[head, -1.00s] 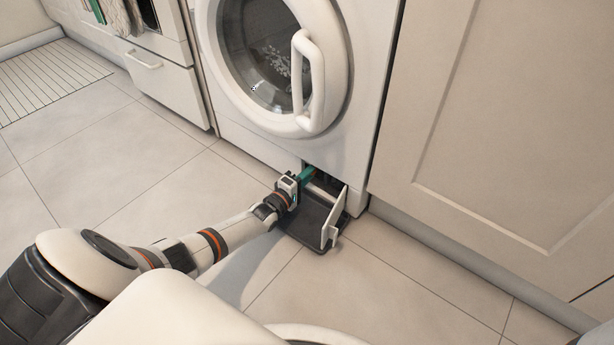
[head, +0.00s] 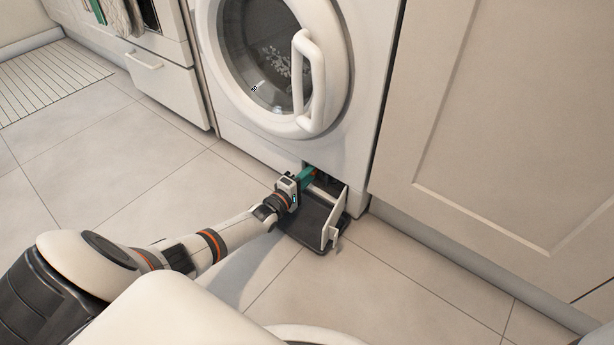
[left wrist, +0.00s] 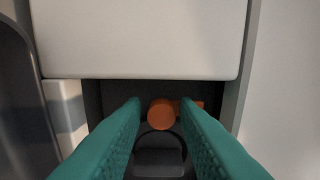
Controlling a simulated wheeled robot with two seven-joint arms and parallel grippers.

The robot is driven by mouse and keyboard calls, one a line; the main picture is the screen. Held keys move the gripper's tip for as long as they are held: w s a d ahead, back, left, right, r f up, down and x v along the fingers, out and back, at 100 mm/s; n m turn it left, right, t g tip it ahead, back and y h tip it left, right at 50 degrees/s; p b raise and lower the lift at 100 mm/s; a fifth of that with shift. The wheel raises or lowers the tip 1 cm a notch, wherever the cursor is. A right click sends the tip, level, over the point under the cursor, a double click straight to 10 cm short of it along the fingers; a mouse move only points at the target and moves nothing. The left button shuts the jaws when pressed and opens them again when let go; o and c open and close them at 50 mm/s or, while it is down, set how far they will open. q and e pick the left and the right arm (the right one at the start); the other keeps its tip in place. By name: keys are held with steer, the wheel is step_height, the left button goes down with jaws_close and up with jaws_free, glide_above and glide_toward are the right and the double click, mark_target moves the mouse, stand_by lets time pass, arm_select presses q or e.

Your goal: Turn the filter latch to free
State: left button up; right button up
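The orange filter latch (left wrist: 161,114) shows in the left wrist view inside a dark recess, with a short arm reaching right, partly behind the right finger. A dark round part (left wrist: 160,143), likely the filter, lies just below it. My left gripper (left wrist: 161,103) has its two teal fingers spread, one on each side of the latch's round end. I cannot tell whether either finger touches it. In the head view the left gripper (head: 308,174) reaches into the low opening of the washer (head: 262,142); the latch is hidden there. My right gripper is not in view.
The white filter flap (head: 332,218) stands open right of the gripper. A dark tray (head: 308,223) lies on the floor below the opening. The washer door with its white handle (head: 302,80) is above. A cabinet panel (head: 510,130) stands right; tiled floor (head: 120,165) is clear left.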

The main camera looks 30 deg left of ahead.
arm_select(q)
steer(key=shift+s+r+p, duration=0.15)
steer(key=shift+s+p, duration=0.3)
steer(key=s+p, duration=0.2)
steer(key=s, duration=0.1)
steer(key=s+p, duration=0.2)
steer(key=s, duration=0.2)
steer(key=s+a+p, duration=0.1)
steer(key=s+p, duration=0.1)
steer(key=s, duration=0.1)
steer(key=shift+s, duration=0.55)
